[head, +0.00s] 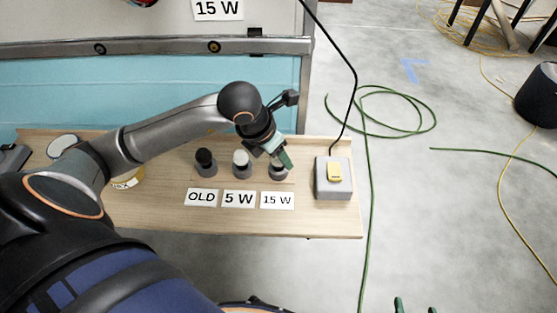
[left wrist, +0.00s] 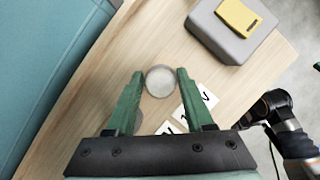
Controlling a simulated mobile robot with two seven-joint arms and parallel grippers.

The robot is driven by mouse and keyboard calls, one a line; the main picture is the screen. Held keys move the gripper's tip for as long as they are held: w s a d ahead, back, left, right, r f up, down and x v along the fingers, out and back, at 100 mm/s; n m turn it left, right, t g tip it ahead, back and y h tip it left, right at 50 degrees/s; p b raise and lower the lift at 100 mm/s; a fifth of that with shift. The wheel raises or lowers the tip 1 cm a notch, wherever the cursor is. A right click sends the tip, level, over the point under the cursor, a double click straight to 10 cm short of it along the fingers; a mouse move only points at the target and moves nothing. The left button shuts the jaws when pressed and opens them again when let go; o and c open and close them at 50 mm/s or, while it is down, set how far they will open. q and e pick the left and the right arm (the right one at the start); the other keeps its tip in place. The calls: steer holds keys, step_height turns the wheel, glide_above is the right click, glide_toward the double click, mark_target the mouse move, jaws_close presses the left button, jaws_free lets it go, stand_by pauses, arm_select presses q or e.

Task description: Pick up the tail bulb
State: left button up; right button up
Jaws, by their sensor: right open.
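Three small bulbs stand in grey holders on the wooden bench: a dark one (head: 205,157) behind the OLD card, a white one (head: 240,158) behind the 5 W card, and one behind the 15 W card, mostly hidden by my left gripper (head: 277,157). In the left wrist view a round pale bulb top (left wrist: 160,81) lies between the two green fingers of the left gripper (left wrist: 160,75). The fingers are apart, with a narrow gap on each side. My right gripper (head: 415,306) is open and empty at the bottom edge of the head view; only its fingertips show.
A grey box (head: 342,190) with a yellow top piece stands at the bench's right end, with a black cable above it. Cards OLD (head: 201,197), 5 W (head: 238,198) and 15 W (head: 277,200) lie in front of the holders. A green hose (head: 368,240) crosses the floor.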

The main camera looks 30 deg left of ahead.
arm_select(q)
jaws_close()
steer(key=shift+r, duration=0.1)
stand_by(0.3)
